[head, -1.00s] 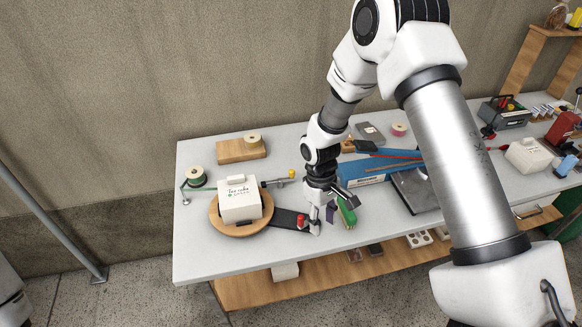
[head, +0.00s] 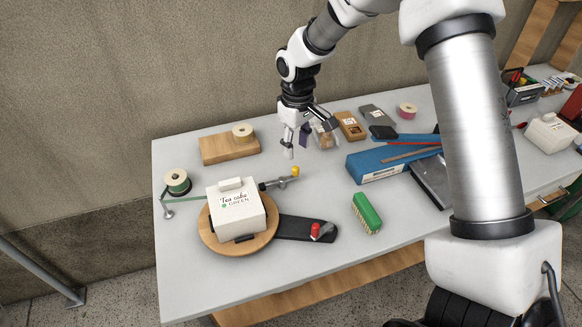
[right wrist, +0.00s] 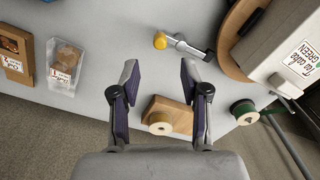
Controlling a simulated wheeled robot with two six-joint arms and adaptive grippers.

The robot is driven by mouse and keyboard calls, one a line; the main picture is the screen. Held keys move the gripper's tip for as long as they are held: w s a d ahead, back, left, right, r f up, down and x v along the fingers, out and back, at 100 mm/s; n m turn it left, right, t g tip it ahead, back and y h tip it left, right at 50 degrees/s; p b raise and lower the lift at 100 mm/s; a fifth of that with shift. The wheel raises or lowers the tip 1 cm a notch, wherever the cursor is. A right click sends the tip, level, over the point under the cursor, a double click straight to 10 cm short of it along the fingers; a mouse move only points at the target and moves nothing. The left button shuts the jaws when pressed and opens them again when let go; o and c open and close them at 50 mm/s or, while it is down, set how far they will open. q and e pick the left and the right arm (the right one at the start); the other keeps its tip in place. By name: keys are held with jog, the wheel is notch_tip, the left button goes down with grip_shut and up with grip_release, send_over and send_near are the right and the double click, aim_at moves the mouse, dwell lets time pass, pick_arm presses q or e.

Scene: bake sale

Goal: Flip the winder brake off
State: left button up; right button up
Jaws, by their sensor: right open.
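The winder is a round wooden turntable (head: 208,238) with a white "Tea cake Green" box (head: 238,212) on it. A black arm (head: 290,228) with a red knob (head: 315,231) extends right from the turntable. Behind the box, a short grey metal lever (head: 274,183) ends in a yellow knob (head: 295,171); it looks like the brake. The lever (right wrist: 188,47) and yellow knob (right wrist: 160,40) also show in the right wrist view, beyond the fingertips. My right gripper (head: 308,138) is open and empty, above the table behind the yellow knob, apart from it. My left gripper is out of view.
A green ribbon spool (head: 177,182) stands left of the box. A wooden block with a spool (head: 229,149) lies at the back. A green brush (head: 366,212), a blue box (head: 375,165) and a clear container (head: 324,138) are to the right. The table around the yellow knob is clear.

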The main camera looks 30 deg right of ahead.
aim_at(296, 168)
notch_tip(296, 168, down, 7)
jog(key=shift+f, duration=0.2)
jog(key=shift+s+r, duration=0.1)
grip_shut()
